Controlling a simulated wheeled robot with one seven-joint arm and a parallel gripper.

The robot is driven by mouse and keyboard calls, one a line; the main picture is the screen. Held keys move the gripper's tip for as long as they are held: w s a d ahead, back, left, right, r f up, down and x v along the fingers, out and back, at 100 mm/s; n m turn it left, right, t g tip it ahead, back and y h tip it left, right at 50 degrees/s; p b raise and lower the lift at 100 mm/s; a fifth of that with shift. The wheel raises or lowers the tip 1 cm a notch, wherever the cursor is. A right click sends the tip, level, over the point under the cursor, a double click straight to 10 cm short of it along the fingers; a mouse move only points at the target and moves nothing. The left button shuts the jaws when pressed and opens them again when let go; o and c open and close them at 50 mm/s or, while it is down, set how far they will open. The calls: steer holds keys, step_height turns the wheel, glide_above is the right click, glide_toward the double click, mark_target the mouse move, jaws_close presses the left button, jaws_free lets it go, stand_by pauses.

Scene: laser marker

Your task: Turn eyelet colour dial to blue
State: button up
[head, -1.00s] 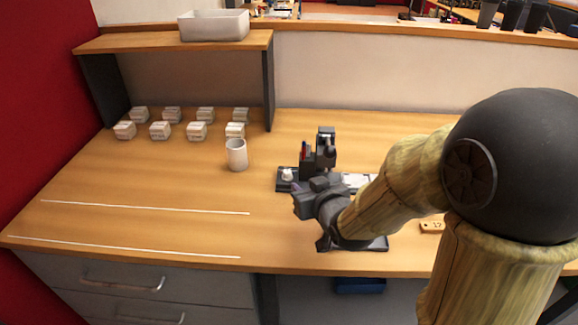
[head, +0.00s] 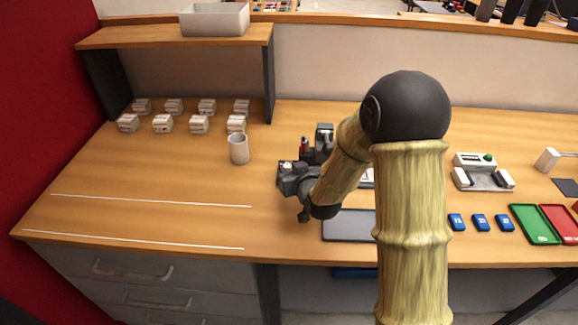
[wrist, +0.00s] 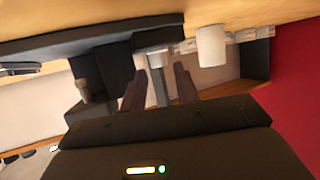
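The dark laser marker (head: 323,138) stands on the table behind my gripper, and its dark bulk (wrist: 117,65) shows left of the fingers in the wrist view. My gripper (head: 287,170) is at the marker's front left, low over its base. In the wrist view, the two dark fingers of my gripper (wrist: 160,92) stand apart, with a pale grey upright strip visible between them. I cannot tell whether that strip is near or background. No eyelet colour dial can be made out clearly; my gripper and arm cover part of the marker. No blue setting is readable.
A white cup (head: 238,150) stands left of the marker, before several small white boxes (head: 199,124) under a shelf (head: 170,42). A grey mat (head: 348,226) lies in front. Blue tags (head: 480,222), a green tray (head: 534,225) and a red tray (head: 565,224) lie right. The front left table is clear.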

mark_target(287, 168)
steer(key=shift+x, duration=1.4)
jaws_close()
